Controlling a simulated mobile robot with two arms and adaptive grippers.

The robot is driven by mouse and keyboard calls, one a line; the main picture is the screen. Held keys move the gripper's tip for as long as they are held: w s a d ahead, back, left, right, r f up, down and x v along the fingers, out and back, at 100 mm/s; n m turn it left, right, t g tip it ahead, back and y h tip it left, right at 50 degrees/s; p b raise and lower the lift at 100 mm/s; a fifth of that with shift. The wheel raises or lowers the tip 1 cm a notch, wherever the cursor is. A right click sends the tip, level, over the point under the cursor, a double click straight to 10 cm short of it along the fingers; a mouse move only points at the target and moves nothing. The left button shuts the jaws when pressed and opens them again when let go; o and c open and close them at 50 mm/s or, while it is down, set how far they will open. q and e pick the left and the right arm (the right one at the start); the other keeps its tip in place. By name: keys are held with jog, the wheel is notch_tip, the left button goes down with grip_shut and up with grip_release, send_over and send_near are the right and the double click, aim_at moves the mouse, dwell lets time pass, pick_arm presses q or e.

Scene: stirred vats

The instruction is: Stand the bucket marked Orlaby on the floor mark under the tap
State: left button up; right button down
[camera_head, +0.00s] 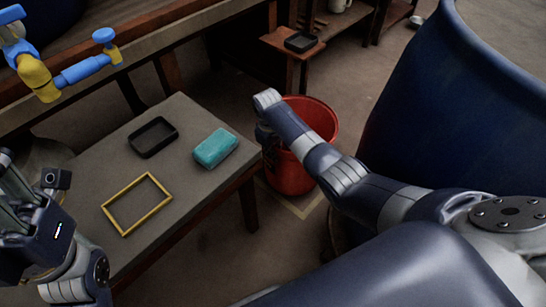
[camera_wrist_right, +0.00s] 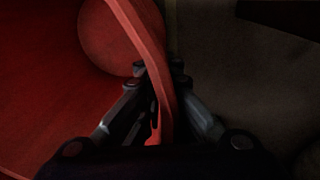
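A red bucket (camera_head: 322,115) shows beside the table in the head view, partly behind my right arm. Its wall and rim fill the left of the right wrist view (camera_wrist_right: 50,80). No marking is readable on it. My right gripper (camera_wrist_right: 159,72) has its fingers on both sides of the bucket's rim, closed on it. A pale floor mark outline (camera_head: 304,211) shows at the bucket's base; I cannot tell whether the bucket touches the floor. A blue and yellow tap (camera_head: 84,69) is at upper left. My left gripper (camera_head: 12,195) is at the left edge, fingers unclear.
A grey table (camera_head: 178,187) holds a black tray (camera_head: 153,137), a teal block (camera_head: 215,148) and a yellow frame (camera_head: 137,204). A large blue vat (camera_head: 455,110) stands right of the bucket. A small wooden stand (camera_head: 290,45) with a black tray is behind.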

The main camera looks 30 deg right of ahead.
jog(key=shift+w, duration=0.1)
jog(key=shift+f, duration=0.15)
jog(key=c, duration=1.8)
grip_release()
